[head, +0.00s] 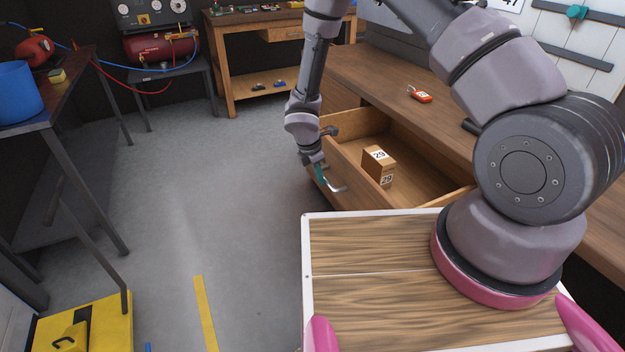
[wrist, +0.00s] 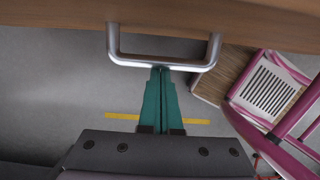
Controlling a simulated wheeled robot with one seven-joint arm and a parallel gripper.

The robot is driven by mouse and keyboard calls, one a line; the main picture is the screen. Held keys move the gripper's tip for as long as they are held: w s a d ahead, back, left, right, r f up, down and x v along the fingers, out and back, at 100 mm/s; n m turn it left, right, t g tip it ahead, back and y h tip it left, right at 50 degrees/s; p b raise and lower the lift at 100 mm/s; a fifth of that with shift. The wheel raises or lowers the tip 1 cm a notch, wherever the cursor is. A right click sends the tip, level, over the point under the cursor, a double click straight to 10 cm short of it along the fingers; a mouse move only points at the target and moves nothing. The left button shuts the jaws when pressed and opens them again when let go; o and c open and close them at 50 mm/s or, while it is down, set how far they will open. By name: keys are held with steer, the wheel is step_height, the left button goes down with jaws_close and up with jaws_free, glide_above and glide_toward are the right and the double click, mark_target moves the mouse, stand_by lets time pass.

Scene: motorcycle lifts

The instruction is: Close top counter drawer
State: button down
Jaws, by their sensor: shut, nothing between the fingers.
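The top counter drawer (head: 411,194) stands pulled out of the wooden counter. A small box marked 29 (head: 379,164) lies inside it. The drawer has a metal bar handle on its front face; in the wrist view the handle (wrist: 163,62) is a silver U-shaped bar below the brown drawer front (wrist: 160,12). My gripper (head: 321,176) is at the outer side of the drawer front, by the handle. In the wrist view its teal fingers (wrist: 160,72) are together, with their tips at the middle of the bar. I cannot tell whether they touch it.
Grey floor (head: 200,190) is free to the left of the drawer. A table with a blue bucket (head: 18,92) stands far left, and a wooden workbench (head: 270,50) at the back.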

steer(key=w+d, duration=0.3)
steer(key=d, duration=0.5)
steer(key=w+d, duration=0.4)
steer(key=d, duration=0.5)
steer(key=w+d, duration=0.3)
steer(key=d, duration=0.5)
steer(key=shift+w+d, duration=0.4)
